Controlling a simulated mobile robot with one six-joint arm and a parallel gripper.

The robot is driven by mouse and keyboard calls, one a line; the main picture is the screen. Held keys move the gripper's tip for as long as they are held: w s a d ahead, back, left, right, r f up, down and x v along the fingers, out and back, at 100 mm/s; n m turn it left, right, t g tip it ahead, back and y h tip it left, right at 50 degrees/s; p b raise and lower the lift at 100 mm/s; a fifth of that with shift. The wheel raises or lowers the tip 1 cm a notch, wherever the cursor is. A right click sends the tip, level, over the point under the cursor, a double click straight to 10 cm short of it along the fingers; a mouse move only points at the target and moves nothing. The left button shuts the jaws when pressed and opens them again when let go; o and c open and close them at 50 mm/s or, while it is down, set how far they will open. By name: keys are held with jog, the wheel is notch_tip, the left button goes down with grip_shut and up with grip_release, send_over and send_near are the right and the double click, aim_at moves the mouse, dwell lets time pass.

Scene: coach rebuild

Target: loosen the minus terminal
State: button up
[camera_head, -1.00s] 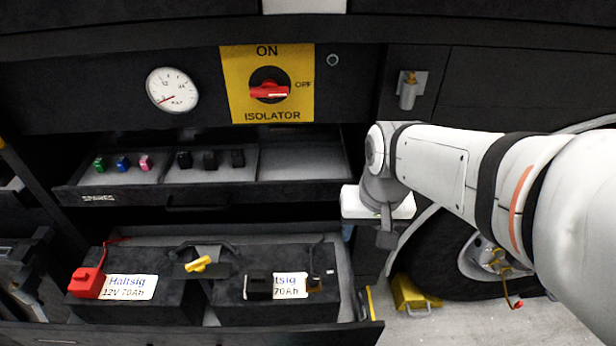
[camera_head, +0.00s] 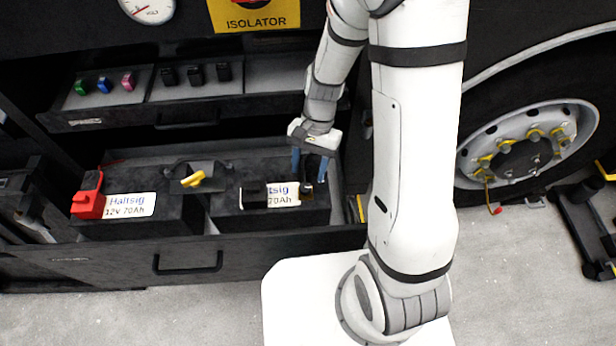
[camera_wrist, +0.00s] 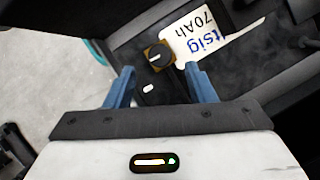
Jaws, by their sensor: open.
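The right battery (camera_head: 238,209) sits in the open lower drawer, with a white label. At its right end is the minus terminal, a dark round knob with a pale slot on a brownish square base (camera_wrist: 158,57) in the wrist view. In the head view, the terminal (camera_head: 307,189) is partly hidden by my gripper. My gripper (camera_head: 309,171) points down above this end of the battery, its blue fingers apart and empty. In the wrist view, the terminal lies just beyond the gap between the fingertips (camera_wrist: 158,70). A small white-topped dark piece (camera_wrist: 148,88) shows nearer, between the fingers.
The left battery (camera_head: 150,226) has a red cover (camera_head: 88,197). A yellow handle (camera_head: 194,179) sits between the batteries and a black block (camera_head: 252,195) on the right one. The spares drawer (camera_head: 120,117) overhangs behind. A wheel (camera_head: 525,145) stands right.

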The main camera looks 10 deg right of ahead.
aim_at(305, 187)
jog(key=shift+x, duration=2.2)
jog(key=shift+c, duration=0.4)
